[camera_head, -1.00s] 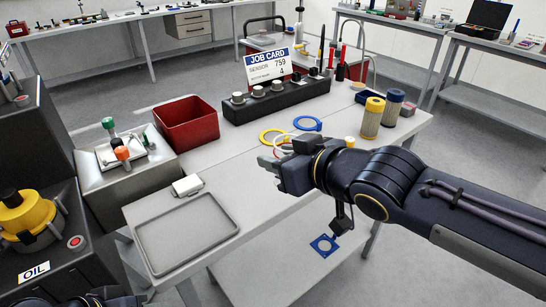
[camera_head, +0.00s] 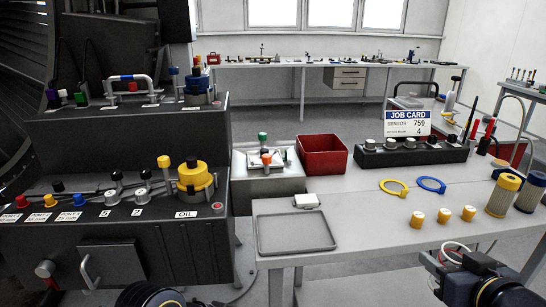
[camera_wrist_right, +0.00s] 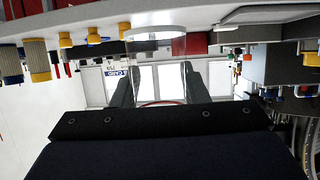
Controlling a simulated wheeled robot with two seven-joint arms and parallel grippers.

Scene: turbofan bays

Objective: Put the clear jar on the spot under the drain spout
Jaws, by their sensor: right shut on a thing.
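My right gripper (camera_head: 437,268) is low at the right in the head view, beside the bench's front edge. In the right wrist view its two dark fingers (camera_wrist_right: 158,88) stand either side of the clear jar (camera_wrist_right: 158,68), and it is shut on it. The jar is see-through, with a pale round end; its pale rim also shows in the head view (camera_head: 457,248). A black equipment bay (camera_head: 120,258) marked OIL and with PORT labels stands at the left. I cannot pick out the drain spout or the spot under it. Part of my left arm shows at the bottom left, its gripper out of frame.
The bench (camera_head: 365,225) holds an empty grey tray (camera_head: 296,247), a red bin (camera_head: 323,168), blue and yellow rings, several yellow-capped pieces and two filters (camera_head: 503,195). A grey box (camera_head: 268,193) stands between bay and bench. Floor shows in front of the bench.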

